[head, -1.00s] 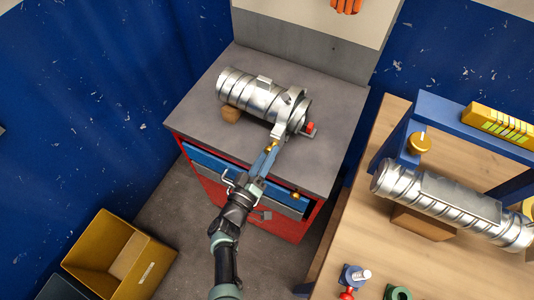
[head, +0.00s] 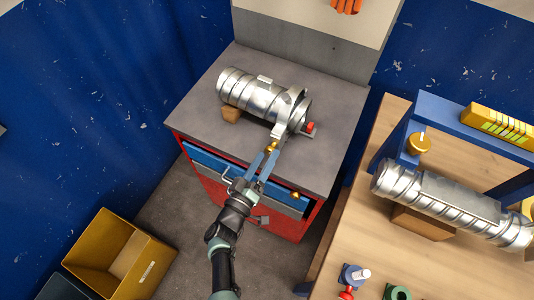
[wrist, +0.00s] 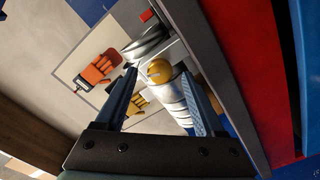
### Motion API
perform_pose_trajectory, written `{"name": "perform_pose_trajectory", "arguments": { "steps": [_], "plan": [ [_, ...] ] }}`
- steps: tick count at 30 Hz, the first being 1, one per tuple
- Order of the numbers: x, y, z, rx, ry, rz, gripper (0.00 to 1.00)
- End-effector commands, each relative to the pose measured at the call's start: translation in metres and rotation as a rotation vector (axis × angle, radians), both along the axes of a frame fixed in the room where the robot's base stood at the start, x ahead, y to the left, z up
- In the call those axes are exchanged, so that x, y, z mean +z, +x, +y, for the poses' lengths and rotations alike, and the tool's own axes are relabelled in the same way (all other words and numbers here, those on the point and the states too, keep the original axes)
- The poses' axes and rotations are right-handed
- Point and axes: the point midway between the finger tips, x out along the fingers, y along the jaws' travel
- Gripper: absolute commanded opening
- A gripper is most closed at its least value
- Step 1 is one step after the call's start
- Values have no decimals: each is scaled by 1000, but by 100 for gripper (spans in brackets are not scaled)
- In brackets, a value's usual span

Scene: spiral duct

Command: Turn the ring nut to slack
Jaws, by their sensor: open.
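A silver spiral duct (head: 248,92) lies on the grey top of a red cabinet. A clamp ring (head: 287,108) stands around its right end. A small brass-coloured nut (head: 272,147) sits at the clamp's lower front; I take it as the ring nut. In the wrist view the round brass nut (wrist: 158,71) shows between the fingers, past their tips. My gripper (head: 265,159) is open and empty just in front of the nut, with its blue fingers on either side of the line towards it. I see no contact with the nut.
The cabinet top (head: 335,105) is free around the duct. A brown block (head: 231,115) props the duct. A red knob (head: 310,127) sits at its right end. A wooden bench (head: 400,265) with another duct (head: 445,200) is at right; a yellow bin (head: 110,255) stands lower left.

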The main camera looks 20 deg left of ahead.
Motion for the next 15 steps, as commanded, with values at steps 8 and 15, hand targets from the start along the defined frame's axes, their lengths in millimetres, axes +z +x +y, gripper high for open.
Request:
{"name": "perform_pose_trajectory", "arguments": {
  "steps": [8,15],
  "plan": [
    [0,-63,2,5,-1,5,71],
    [-1,-103,3,1,-1,3,71]
  ]
}}
